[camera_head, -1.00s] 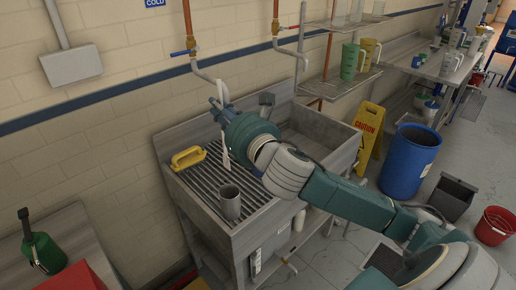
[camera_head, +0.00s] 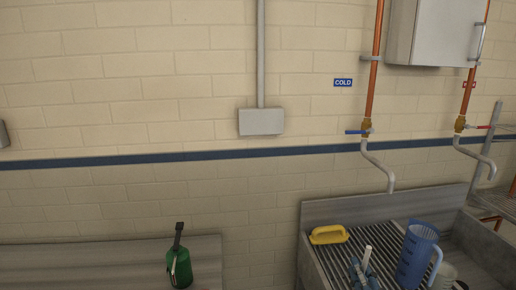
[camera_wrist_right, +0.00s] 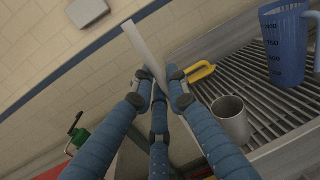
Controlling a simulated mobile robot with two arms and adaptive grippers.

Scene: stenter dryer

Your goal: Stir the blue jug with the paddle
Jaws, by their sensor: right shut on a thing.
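The blue jug (camera_head: 416,256), translucent with a handle, stands upright on the sink's ribbed drainboard at the lower right of the head view. It also shows at the upper right of the right wrist view (camera_wrist_right: 287,45). My right gripper (camera_wrist_right: 160,82) is shut on the white paddle (camera_wrist_right: 147,48), which sticks up past the fingers. In the head view the paddle (camera_head: 367,257) and right gripper (camera_head: 361,273) are left of the jug, apart from it in the picture. The jug's inside is hidden. My left gripper is not in view.
A grey metal cup (camera_wrist_right: 231,118) stands on the drainboard (camera_wrist_right: 265,110) near my right gripper. A yellow-handled item (camera_head: 328,235) lies at the drainboard's back left. A green can (camera_head: 179,266) stands on the bench at left. Pipes with taps (camera_head: 366,128) hang above the sink.

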